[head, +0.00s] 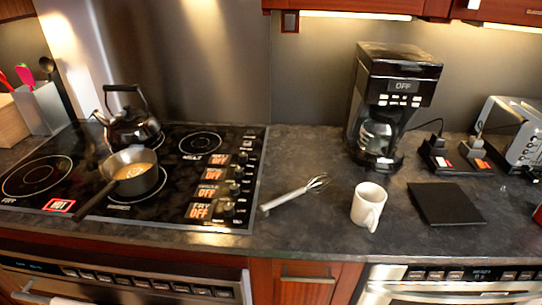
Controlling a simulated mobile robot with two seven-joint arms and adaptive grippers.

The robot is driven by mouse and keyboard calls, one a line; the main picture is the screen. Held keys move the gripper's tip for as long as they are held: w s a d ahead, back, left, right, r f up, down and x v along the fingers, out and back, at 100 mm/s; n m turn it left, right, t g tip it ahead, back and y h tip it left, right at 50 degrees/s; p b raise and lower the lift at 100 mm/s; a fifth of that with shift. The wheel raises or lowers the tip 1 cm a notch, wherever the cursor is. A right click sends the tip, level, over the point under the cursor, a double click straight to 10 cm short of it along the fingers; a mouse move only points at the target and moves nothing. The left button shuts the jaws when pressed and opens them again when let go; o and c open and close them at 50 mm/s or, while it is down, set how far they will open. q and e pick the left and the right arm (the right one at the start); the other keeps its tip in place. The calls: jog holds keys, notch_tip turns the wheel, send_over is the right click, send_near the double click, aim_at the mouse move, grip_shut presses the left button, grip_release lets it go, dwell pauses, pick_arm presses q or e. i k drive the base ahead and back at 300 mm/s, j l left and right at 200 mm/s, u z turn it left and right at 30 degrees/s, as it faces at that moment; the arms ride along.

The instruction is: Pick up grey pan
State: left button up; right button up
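The grey pan (152,184) sits on the black glass cooktop, on the left side of the head view. It has yellowish-brown contents, and its dark handle points down and left toward the cooktop's front edge. Neither of my grippers shows in this view, so nothing is seen touching the pan.
A black kettle (131,127) stands just behind the pan. The cooktop (187,171) has knobs at its right and a red "HOT" label at front left. A whisk (294,194), a white mug (367,206), a coffee maker (388,65) and a black board (446,204) occupy the counter.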

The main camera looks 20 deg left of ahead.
aim_at(114, 172)
jog(key=u, duration=1.1)
jog(key=z, duration=1.25)
jog(key=u, duration=1.6)
jog(key=j, duration=0.15)
